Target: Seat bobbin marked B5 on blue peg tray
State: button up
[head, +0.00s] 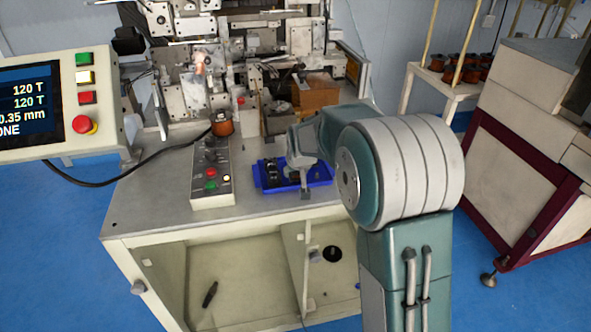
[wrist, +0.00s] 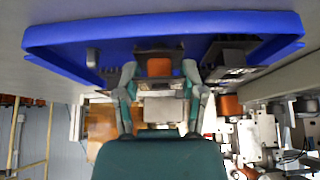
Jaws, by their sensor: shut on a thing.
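The blue peg tray (head: 327,178) sits on the front of the bench in the head view. In the wrist view the blue tray (wrist: 160,32) spans the top. My gripper (wrist: 160,72) is shut on a copper-coloured bobbin (wrist: 159,67), which shows between the two fingers at the tray. In the head view my gripper (head: 304,185) is over the tray, and the bobbin is hidden by it. I cannot read any mark on the bobbin, and cannot tell whether it touches a peg. Dark items (head: 270,172) lie in the tray's left part.
Another copper bobbin (head: 222,124) stands by the winder, behind the button box (head: 211,180). A brown box (head: 316,92) is at the back. Several bobbins stand on a side table (head: 441,84) to the right. Bare bench top (head: 150,208) lies left of the button box.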

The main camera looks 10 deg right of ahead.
jog(key=shift+f, duration=0.25)
jog(key=o, duration=1)
jog(key=shift+c, duration=0.2)
jog(key=v, duration=1.1)
jog(key=shift+s+r, duration=0.2)
jog(key=shift+r, duration=0.1)
